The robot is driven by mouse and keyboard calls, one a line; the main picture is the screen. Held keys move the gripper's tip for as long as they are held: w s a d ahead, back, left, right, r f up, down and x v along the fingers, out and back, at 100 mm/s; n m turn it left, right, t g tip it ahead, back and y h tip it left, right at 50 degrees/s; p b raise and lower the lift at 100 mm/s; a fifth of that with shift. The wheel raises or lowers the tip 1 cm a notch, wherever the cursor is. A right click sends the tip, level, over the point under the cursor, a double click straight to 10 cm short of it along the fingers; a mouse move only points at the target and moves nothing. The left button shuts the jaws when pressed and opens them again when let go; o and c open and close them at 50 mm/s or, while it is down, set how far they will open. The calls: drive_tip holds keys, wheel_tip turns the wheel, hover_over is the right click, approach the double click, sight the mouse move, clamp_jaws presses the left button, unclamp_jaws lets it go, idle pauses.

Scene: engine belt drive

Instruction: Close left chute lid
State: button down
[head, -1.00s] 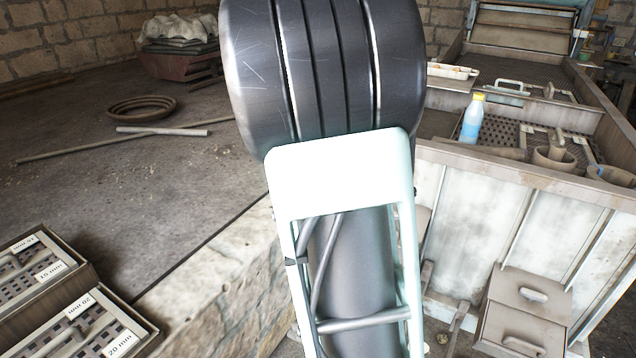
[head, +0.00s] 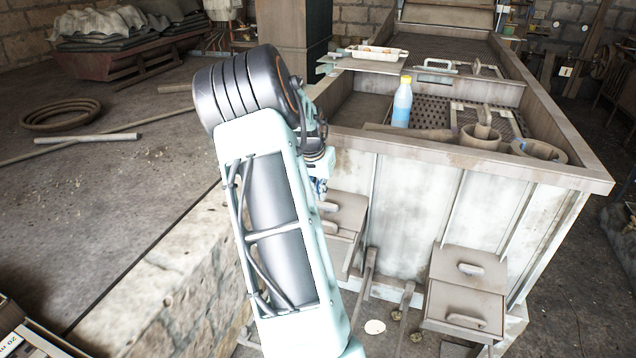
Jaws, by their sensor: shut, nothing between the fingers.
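The left chute (head: 347,213) is a rusty box on the front wall of the grey metal machine, low and just right of my arm. Two handles show on it, one above the other. My arm covers its left part, so I cannot tell how far its lid is open. The right chute (head: 468,287) is a similar box further right, with an upper lid handle and a lower handle. My arm (head: 275,200) rises through the middle of the view, with wrist parts and cables showing at its right side. My gripper's fingers are hidden behind the arm.
The machine's top trough (head: 590,180) holds a blue bottle (head: 402,103) with a yellow cap and several rusty cups. A white tray (head: 376,52) sits on its left edge. A stone ledge (head: 150,300) runs along my arm's left. Floor between the chutes shows thin posts.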

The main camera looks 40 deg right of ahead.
wheel_tip(320, 180, down, 3)
drive_tip(key=shift+w+d+r, duration=0.1)
drive_tip(key=shift+r, duration=0.05)
drive_tip(key=shift+s+a+f+p, duration=0.2)
drive_tip(key=shift+s+a, duration=0.05)
drive_tip(key=shift+a, duration=0.2)
drive_tip(key=shift+s+a+f+p, duration=0.15)
drive_tip(key=shift+s+a, duration=0.05)
drive_tip(key=shift+a, duration=0.2)
drive_tip(key=shift+s+a+f, duration=0.25)
drive_tip(key=shift+a+f, duration=0.1)
drive_tip(key=shift+a, duration=0.05)
